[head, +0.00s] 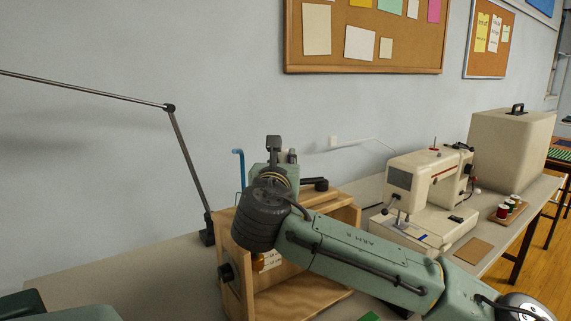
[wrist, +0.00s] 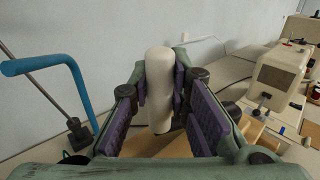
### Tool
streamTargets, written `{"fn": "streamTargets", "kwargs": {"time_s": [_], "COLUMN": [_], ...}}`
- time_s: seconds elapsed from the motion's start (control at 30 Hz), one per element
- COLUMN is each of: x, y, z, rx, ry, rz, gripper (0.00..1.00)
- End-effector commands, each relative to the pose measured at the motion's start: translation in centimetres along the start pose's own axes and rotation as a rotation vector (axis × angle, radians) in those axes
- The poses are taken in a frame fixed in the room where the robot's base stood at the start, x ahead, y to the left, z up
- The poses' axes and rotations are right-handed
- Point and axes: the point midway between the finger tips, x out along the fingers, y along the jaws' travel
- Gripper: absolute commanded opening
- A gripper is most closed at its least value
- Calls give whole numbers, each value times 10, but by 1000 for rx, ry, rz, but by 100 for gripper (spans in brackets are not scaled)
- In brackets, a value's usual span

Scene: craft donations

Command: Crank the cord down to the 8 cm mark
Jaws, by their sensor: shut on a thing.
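My gripper (wrist: 163,85) is shut on a cream, rounded, upright handle (wrist: 160,110), which stands between its purple-padded fingers in the wrist view. In the head view my gripper (head: 274,150) is above an open wooden box frame (head: 232,252) on the table; my wrist and arm hide much of the frame. A light label (head: 268,261) shows partly inside it, too small to read. I cannot make out the cord or the 8 cm mark.
A blue bent rod (head: 239,165) rises left of my gripper and is close beside it in the wrist view (wrist: 62,68). A black lamp arm (head: 187,160) stands farther left. A sewing machine (head: 420,190), cream case (head: 510,140) and thread spools (head: 508,208) are to the right.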

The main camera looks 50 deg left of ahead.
Motion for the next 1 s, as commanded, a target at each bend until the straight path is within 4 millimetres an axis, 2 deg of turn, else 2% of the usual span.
{"fn": "streamTargets", "kwargs": {"time_s": [0.6, 0.63, 0.93, 1.0], "x": [4, 4, 4, 4], "y": [4, 4, 3, 3], "z": [1, 1, 0, 0], "rx": [2, 2, 1, 1], "ry": [-3, -3, -2, -1], "rz": [9, 9, 5, 4], "gripper": [0, 17, 37, 38]}}
